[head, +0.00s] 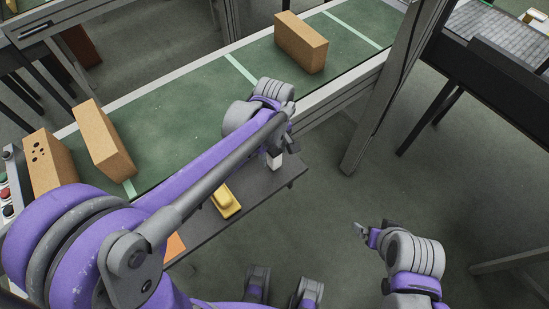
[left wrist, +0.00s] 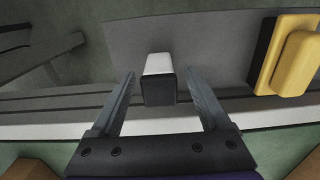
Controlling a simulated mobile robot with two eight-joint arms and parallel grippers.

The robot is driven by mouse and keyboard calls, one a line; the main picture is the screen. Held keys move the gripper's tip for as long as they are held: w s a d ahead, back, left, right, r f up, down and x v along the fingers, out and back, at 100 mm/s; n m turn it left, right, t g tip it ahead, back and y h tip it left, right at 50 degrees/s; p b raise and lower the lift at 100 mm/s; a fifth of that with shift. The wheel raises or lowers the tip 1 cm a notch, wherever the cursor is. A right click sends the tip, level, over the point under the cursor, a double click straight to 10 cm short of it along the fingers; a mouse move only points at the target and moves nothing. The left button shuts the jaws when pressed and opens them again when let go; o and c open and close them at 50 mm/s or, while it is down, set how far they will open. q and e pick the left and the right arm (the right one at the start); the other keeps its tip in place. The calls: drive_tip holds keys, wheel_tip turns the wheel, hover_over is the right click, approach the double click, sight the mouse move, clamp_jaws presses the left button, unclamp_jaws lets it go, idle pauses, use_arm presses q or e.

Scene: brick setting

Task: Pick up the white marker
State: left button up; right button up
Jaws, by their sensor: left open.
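A small white piece with a dark end (left wrist: 159,80), apparently the white marker, stands between the fingers of my open left gripper (left wrist: 161,76) in the left wrist view. There are gaps on both sides, so the fingers are not closed on it. In the head view its white side (head: 274,161) shows just below my left gripper (head: 288,146), at the narrow grey shelf (head: 262,192). My left arm hides part of the shelf. My right gripper (head: 374,233) is low at the right, over the floor and away from the marker; its finger gap is unclear.
A yellow object (head: 225,201) lies on the shelf left of the marker, and an orange item (head: 173,247) lies nearer. Behind runs a green conveyor (head: 185,100) with several cardboard boxes (head: 301,42). A grey post (head: 385,100) stands to the right. Open floor lies right of the shelf.

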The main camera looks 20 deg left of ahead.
use_arm(q)
wheel_tip(320, 180, down, 4)
drive_tip(key=shift+r, duration=0.15)
clamp_jaws()
idle(0.4)
